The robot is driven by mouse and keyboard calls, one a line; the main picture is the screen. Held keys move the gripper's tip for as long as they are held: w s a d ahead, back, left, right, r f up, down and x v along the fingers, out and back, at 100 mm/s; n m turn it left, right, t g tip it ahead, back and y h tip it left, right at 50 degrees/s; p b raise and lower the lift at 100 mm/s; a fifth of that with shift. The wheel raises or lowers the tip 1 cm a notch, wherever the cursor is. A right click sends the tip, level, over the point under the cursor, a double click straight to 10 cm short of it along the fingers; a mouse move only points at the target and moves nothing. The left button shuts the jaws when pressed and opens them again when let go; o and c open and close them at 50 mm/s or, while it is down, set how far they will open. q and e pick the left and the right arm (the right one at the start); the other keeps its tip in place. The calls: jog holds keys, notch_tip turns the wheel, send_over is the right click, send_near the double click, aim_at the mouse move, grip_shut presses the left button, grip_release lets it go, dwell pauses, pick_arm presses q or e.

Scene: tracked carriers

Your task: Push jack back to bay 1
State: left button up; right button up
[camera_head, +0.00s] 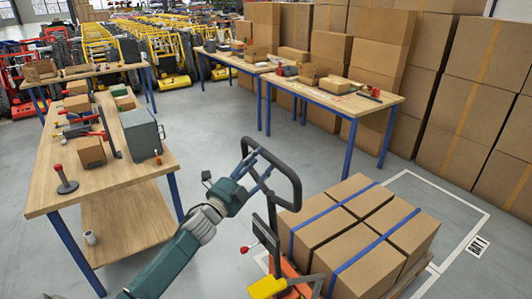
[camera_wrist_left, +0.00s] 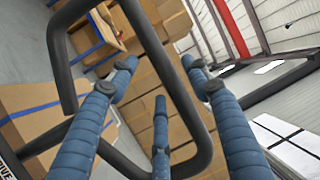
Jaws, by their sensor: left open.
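The jack has an orange-red body (camera_head: 292,272) and a black loop handle (camera_head: 298,190), low in the head view. Cartons with blue straps (camera_head: 355,236) ride on it. My left gripper (camera_head: 257,168) is open at the left side of the handle loop. In the left wrist view, its blue fingers (camera_wrist_left: 158,75) are spread around part of the black handle (camera_wrist_left: 172,60); contact is unclear. The bay's white floor outline (camera_head: 458,202) runs behind and right of the load, with a small sign (camera_head: 477,246) that seems to read BAY 1. My right gripper is out of view.
A wooden workbench (camera_head: 120,163) with tools and a grey-green box (camera_head: 141,133) stands left. Another bench (camera_head: 345,103) stands behind the jack. Stacked cartons (camera_head: 470,100) line the right side. Grey floor between the benches is clear.

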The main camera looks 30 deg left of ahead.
aim_at(265, 156)
pick_arm(q)
jog(key=shift+w+r+p, duration=0.2)
jog(key=shift+w, duration=0.8)
jog(key=shift+w+r+p, duration=0.15)
jog(key=shift+w, duration=0.85)
grip_shut()
